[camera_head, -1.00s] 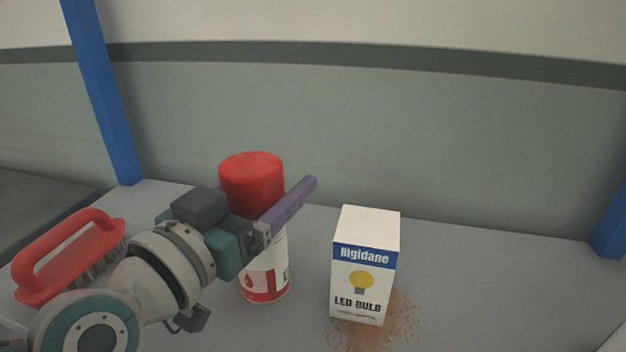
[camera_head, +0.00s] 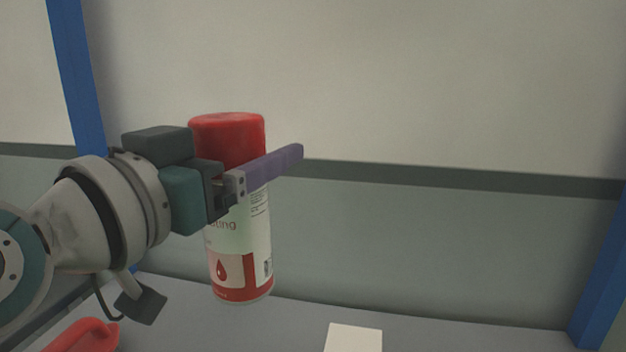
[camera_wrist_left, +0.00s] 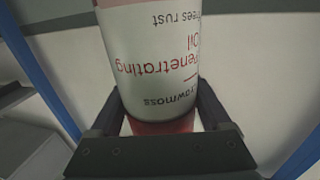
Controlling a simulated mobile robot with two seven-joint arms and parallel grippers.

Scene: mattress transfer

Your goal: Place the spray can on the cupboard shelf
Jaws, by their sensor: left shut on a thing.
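The spray can (camera_head: 238,265) is white with a red cap and a red band near its base, and it stands upright in the head view. My left gripper (camera_head: 250,175) is shut on its upper part, with one purple finger across the front of the can. The can's base appears to be above the grey surface. In the left wrist view the can (camera_wrist_left: 150,60) fills the middle, its "Penetrating Oil" label upside down, between the two dark fingers (camera_wrist_left: 155,115). My right gripper is not in view. I cannot pick out the cupboard shelf for certain.
A white box (camera_head: 354,338) shows only its top at the bottom edge. A red brush (camera_head: 85,336) lies at the lower left. Blue posts stand at the left (camera_head: 78,80) and right (camera_head: 603,270). The grey surface (camera_head: 450,335) is bare to the right of the box.

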